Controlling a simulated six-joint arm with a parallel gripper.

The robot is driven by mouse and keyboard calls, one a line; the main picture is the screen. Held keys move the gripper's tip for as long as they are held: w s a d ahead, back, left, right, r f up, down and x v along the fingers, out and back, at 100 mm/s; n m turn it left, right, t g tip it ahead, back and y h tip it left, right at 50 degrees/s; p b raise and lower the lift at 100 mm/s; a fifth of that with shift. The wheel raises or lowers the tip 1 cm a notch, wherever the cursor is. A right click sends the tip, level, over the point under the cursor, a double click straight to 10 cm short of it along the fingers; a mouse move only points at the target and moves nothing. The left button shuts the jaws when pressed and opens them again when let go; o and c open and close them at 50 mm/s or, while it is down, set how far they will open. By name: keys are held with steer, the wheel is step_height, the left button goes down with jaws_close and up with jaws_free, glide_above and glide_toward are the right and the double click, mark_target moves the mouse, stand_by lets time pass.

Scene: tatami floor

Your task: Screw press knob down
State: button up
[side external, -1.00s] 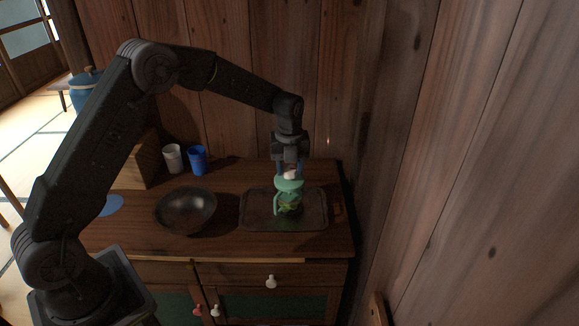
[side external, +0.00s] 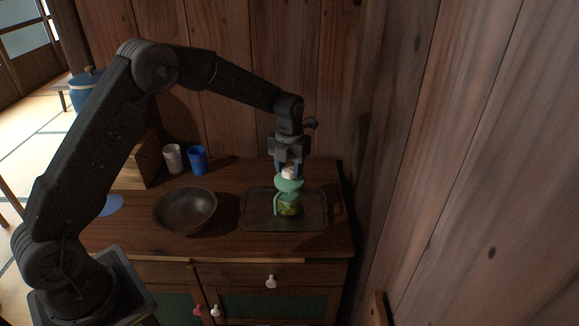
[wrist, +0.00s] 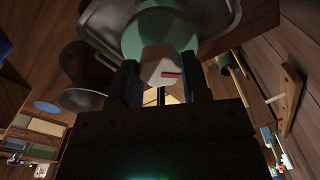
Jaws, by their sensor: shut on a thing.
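A small green press (side external: 289,187) stands upright on a dark tray (side external: 252,221) on the wooden cabinet top. Its white knob (side external: 289,173) is on top, just under my gripper (side external: 290,168), which points straight down. In the wrist view the knob (wrist: 161,66) shows a red mark and sits between the two fingers of my gripper (wrist: 161,82), which are shut on it. The round green top of the press (wrist: 160,34) shows beyond the knob. Something green and yellowish is in the lower part of the press; its details are too small to tell.
A dark round bowl (side external: 186,211) stands left of the tray. A white cup (side external: 172,158) and a blue cup (side external: 198,160) stand at the back, beside a wooden box (side external: 139,162). A wooden wall (side external: 460,170) rises close on the right.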

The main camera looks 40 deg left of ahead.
mark_target(290, 168)
stand_by(0.3)
steer(key=o, duration=0.9)
steer(key=shift+o, duration=0.2)
step_height(290, 168, up, 14)
